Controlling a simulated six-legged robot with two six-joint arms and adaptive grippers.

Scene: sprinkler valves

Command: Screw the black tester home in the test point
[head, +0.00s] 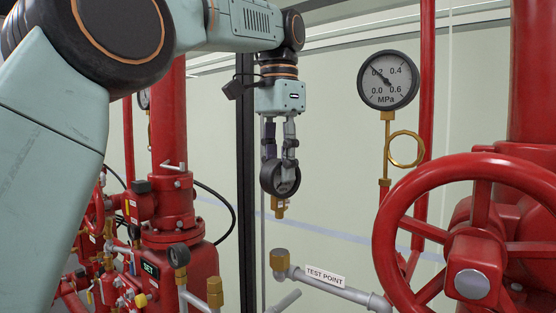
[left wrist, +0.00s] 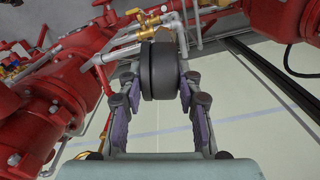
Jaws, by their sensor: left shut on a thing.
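My left gripper (head: 279,163) points down and is shut on the black tester (head: 283,179), a round black gauge with a brass stem at its lower end. In the left wrist view the tester (left wrist: 160,72) sits between the two fingers. The test point (head: 279,260) is a brass fitting at the end of a grey pipe, beside a white label reading TEST POINT (head: 325,276). In the head view the tester's brass stem hangs above the test point, with a gap between them. My right gripper is in neither view.
A large red handwheel (head: 468,236) stands at the right. A pressure gauge (head: 388,80) on a brass coil is behind it. A dark upright post (head: 245,190) is behind the gripper.

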